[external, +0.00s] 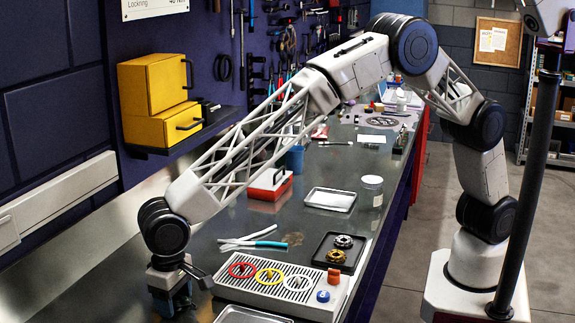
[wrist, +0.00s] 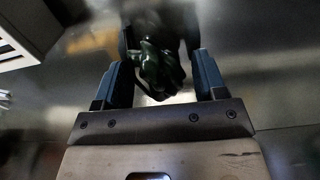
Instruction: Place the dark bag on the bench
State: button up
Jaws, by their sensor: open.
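The dark bag (wrist: 156,35), a crumpled greenish-black bundle, shows in the wrist view between and beyond the two blue fingers. My gripper (wrist: 163,66) is open around its near part. The bag appears to rest on the shiny metal bench (wrist: 258,68), though its underside is hidden. In the external view my gripper (external: 171,301) points down low over the near left of the bench (external: 262,215). I cannot make out the bag there; my gripper hides that spot.
Right of my gripper stands a slotted tray (external: 275,290) with red, yellow and white rings. A yellow cabinet (external: 157,98) sits on the wall shelf.

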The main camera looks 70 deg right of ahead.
aim_at(174, 298)
notch_tip(174, 298, up, 12)
dwell(0.7)
jog(key=shift+r, duration=0.1)
dwell(0.8)
jog(key=w+d+r, duration=0.1)
jog(key=d+r, duration=0.3)
jog(key=d, duration=0.7)
jog(key=d+r, duration=0.5)
jog(key=d, duration=0.6)
jog(key=s+d+r+t, duration=0.15)
jog(key=s+d, duration=0.25)
jog(key=d, duration=0.7)
jog(key=s+d+r, duration=0.3)
jog(key=d, duration=0.8)
jog(key=s+d, duration=1.1)
jog(key=d, duration=0.3)
jog(key=s+d+f, duration=0.3)
jog(key=s+d, duration=0.3)
jog(key=s, duration=0.3)
jog(key=s+d+f+t, duration=0.1)
jog(key=s+d+f, duration=0.2)
jog(key=s+d, duration=0.3)
jog(key=s, duration=0.3)
jog(key=shift+f, duration=0.3)
